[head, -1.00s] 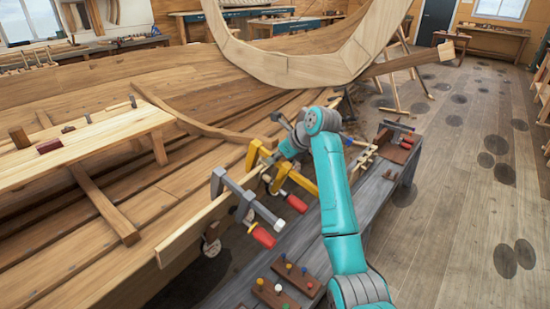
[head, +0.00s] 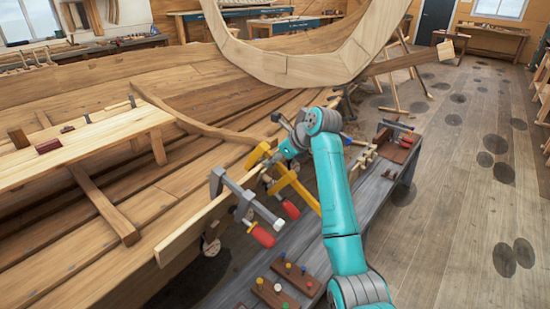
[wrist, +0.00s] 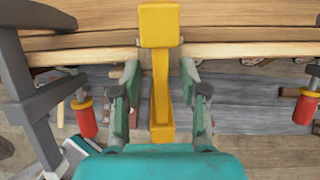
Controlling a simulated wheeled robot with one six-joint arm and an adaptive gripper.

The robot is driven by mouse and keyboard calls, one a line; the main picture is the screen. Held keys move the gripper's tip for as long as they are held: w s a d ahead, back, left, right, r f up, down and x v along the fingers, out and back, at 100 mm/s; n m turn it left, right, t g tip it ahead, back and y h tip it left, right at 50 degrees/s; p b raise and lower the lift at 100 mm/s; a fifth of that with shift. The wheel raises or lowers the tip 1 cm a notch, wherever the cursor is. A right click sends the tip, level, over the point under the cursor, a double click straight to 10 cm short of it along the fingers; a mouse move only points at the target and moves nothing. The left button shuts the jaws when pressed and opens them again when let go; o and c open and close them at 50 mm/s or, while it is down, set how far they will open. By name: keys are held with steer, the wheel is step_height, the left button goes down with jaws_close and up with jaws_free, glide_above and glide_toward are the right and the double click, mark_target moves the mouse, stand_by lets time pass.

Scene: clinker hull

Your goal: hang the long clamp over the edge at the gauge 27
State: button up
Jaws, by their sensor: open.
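A yellow clamp (head: 289,184) hangs at the hull's upper plank edge (head: 190,232), beside a grey clamp (head: 232,189) with a red handle. In the wrist view the yellow clamp (wrist: 160,75) stands upright between the two fingers of my gripper (wrist: 160,100), its head over the plank edge (wrist: 230,45). The fingers are open, with a gap on each side of the yellow bar. In the head view my gripper (head: 280,158) is partly hidden by my wrist and the clamp. I cannot make out any gauge number.
The grey clamp stands close on the left in the wrist view (wrist: 30,95); a red handle (wrist: 305,107) is at the right. A grey bench (head: 330,235) runs alongside the hull, with wooden blocks (head: 285,290) bearing coloured pegs. A plank table (head: 90,150) sits over the hull.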

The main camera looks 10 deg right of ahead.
steer(key=v, duration=1.2)
steer(key=shift+r, duration=0.1)
